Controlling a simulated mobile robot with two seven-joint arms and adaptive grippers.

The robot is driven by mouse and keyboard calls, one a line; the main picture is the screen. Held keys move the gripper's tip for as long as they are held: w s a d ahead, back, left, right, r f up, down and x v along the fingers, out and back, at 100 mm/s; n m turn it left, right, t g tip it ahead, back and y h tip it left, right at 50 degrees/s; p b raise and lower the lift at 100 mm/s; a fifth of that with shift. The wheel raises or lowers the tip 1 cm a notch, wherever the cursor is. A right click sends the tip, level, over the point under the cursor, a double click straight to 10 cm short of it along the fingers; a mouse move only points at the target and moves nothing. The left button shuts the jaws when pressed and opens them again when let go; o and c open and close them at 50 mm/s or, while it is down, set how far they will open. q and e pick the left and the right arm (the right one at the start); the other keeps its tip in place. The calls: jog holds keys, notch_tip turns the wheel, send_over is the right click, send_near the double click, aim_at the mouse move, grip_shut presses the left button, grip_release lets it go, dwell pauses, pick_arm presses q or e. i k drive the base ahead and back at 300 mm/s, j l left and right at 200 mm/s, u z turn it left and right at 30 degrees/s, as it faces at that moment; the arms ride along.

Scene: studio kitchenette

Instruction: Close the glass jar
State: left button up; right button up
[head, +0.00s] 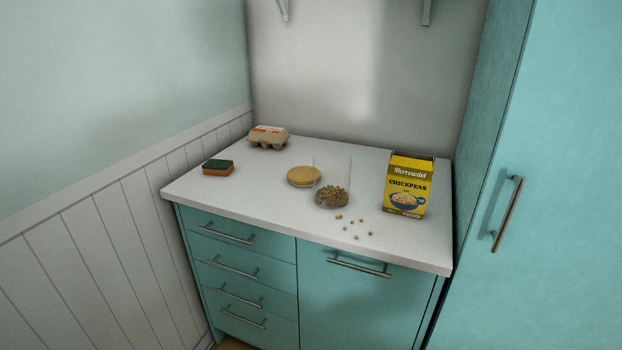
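A clear glass jar (332,185) stands upright and open on the white counter, with chickpeas (331,196) in its bottom. A round tan lid (303,176), wood or cork in look, lies flat on the counter just left of the jar. From this angle I cannot tell whether the lid touches the jar. Neither of my grippers is in the head view.
A yellow chickpeas box (406,186) stands right of the jar. Several loose chickpeas (356,222) lie in front of it on the counter (240,203). A sponge (218,168) and an egg carton (268,137) sit to the left. A tall teal cabinet (560,180) bounds the right.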

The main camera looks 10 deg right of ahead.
aim_at(332, 169)
jog(key=i+j+z, duration=0.25)
jog(key=i+j, duration=0.25)
jog(key=j, duration=0.25)
jog(key=i+j+z, duration=0.15)
jog(key=j, duration=0.25)
jog(key=i+j+z, duration=0.1)
jog(key=i+j, duration=0.2)
jog(key=j, duration=0.15)
